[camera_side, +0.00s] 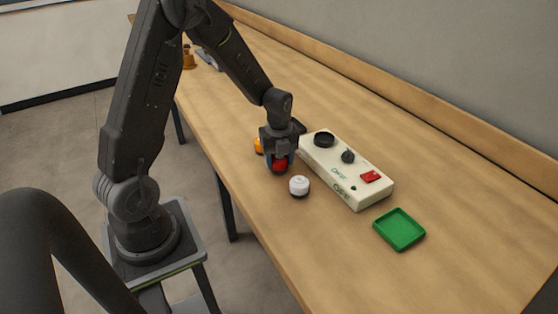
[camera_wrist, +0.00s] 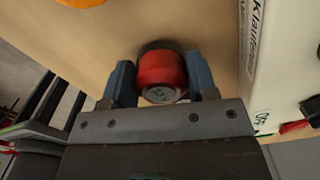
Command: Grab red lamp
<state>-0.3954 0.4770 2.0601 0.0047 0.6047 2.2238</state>
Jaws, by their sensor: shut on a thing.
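The red lamp (camera_side: 280,164) is a short red cylinder near the middle of the table in the side view. It also shows in the wrist view (camera_wrist: 162,72), with a dark base at its far end and a pale marked face toward the camera. My gripper (camera_side: 277,160) is around it, with one blue-grey finger on each side. In the wrist view my gripper (camera_wrist: 160,82) is shut on the red lamp. I cannot tell whether the lamp touches the table.
A white lamp (camera_side: 299,186) stands close in front of my gripper, and an orange one (camera_side: 259,145) is just behind it. A cream control box (camera_side: 335,178) with a red switch (camera_side: 370,176) lies to the right. The front right tabletop is clear.

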